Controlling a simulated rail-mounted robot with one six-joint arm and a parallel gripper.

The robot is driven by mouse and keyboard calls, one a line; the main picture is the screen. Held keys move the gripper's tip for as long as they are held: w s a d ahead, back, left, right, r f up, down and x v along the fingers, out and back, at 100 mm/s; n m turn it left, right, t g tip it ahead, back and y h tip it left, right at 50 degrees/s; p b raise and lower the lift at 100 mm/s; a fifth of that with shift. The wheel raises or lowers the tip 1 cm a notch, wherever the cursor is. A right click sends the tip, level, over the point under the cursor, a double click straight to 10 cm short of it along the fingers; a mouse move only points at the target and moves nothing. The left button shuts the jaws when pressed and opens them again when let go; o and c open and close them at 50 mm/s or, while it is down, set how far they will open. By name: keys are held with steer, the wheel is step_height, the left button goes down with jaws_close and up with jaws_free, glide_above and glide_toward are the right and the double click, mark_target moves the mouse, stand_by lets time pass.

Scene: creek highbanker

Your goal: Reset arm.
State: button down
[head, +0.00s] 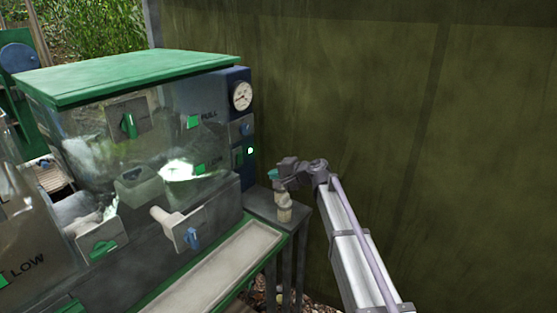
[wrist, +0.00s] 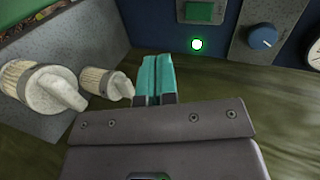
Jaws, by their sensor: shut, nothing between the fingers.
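My gripper (wrist: 156,80) has teal fingers that lie side by side, shut and empty, in the wrist view. In the head view my gripper (head: 273,174) is at the right end of the green-lidded machine (head: 130,73), above a small grey stand (head: 262,208). In the wrist view the fingers point toward a dark blue panel (wrist: 220,40) with a lit indicator (wrist: 197,44), a green switch (wrist: 199,12) and a blue knob (wrist: 263,37). The fingers appear apart from these controls.
Two pale fittings, one larger (wrist: 40,87) and one smaller (wrist: 103,83), are left of my fingers in the wrist view. A gauge (head: 241,95) tops the panel. A long tray (head: 215,270) runs along the machine's front. An olive wall (head: 400,110) stands behind my arm.

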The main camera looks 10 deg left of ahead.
steer(key=s+d+f+n+g+h, duration=0.2)
steer(key=s+d+f+h, duration=0.2)
steer(key=s+d, duration=0.7)
steer(key=s+d+f+n+g+h, duration=0.1)
steer(key=s+d+f+g+h, duration=0.3)
steer(key=s+d, duration=0.7)
steer(key=s+d+f+n+h, duration=0.25)
steer(key=s+d+h, duration=0.25)
steer(key=s+d, duration=0.65)
step_height(320, 180, up, 14)
steer(key=s+a+p, duration=0.1)
steer(key=p, duration=1.3)
steer(key=shift+s+a+f+m, duration=0.15)
steer(key=shift+s+a+m, duration=0.15)
steer(key=shift+a+m, duration=0.15)
